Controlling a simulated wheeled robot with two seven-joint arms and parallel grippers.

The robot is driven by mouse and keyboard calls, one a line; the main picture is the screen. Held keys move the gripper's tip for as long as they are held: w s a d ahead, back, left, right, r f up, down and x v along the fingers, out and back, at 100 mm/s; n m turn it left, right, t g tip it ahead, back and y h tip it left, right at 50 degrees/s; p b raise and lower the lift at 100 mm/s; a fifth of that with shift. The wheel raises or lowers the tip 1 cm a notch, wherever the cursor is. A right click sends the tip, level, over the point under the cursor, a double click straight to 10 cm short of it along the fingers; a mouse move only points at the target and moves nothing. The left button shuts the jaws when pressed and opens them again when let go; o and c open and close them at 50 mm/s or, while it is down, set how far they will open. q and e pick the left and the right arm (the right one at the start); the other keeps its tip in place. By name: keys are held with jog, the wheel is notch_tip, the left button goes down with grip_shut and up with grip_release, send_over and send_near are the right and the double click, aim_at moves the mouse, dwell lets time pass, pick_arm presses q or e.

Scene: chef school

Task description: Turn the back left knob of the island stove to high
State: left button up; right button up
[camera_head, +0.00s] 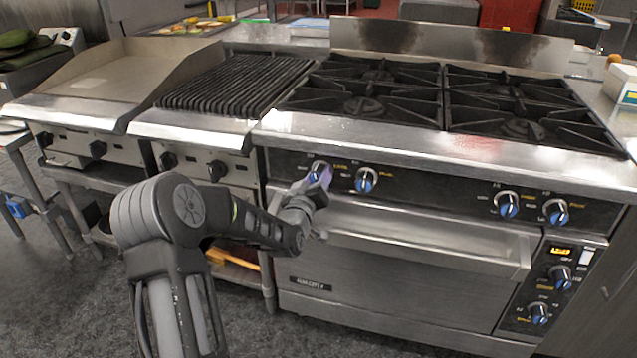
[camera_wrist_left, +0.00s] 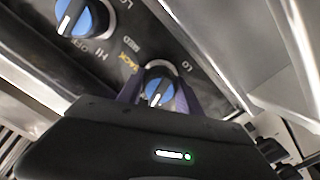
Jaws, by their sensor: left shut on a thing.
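The island stove (camera_head: 430,140) has a black control panel under its front ledge, with blue-faced silver knobs. My left gripper (camera_head: 322,180) is at the leftmost knob (camera_head: 318,168), which is partly hidden by the fingers. In the left wrist view, that knob (camera_wrist_left: 158,92) sits between the two purple-grey fingers of the gripper (camera_wrist_left: 160,98), which are closed around it. A yellow label reading BACK and white markings show beside it. A white line crosses its blue face. The neighbouring knob (camera_head: 366,180) is free; it also shows in the left wrist view (camera_wrist_left: 80,18). My right gripper is not in view.
Two more burner knobs (camera_head: 507,204) are at the panel's right. The oven door handle (camera_head: 420,247) runs just below the panel, close to my left gripper. A charbroiler (camera_head: 236,85) and a flat griddle (camera_head: 105,85) stand to the left. Open floor lies in front.

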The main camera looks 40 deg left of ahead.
pick_arm(q)
jog(key=shift+f+n+b, duration=0.15)
jog(key=shift+n+b, duration=0.75)
jog(key=shift+n, duration=0.3)
jog(key=shift+n+b, duration=0.65)
jog(key=shift+n, duration=0.45)
jog(key=o, duration=1.4)
jog(key=shift+c, duration=0.2)
jog(key=shift+r, duration=0.2)
jog(key=v, duration=0.7)
jog(key=shift+s+d, duration=0.15)
jog(key=shift+s, duration=0.25)
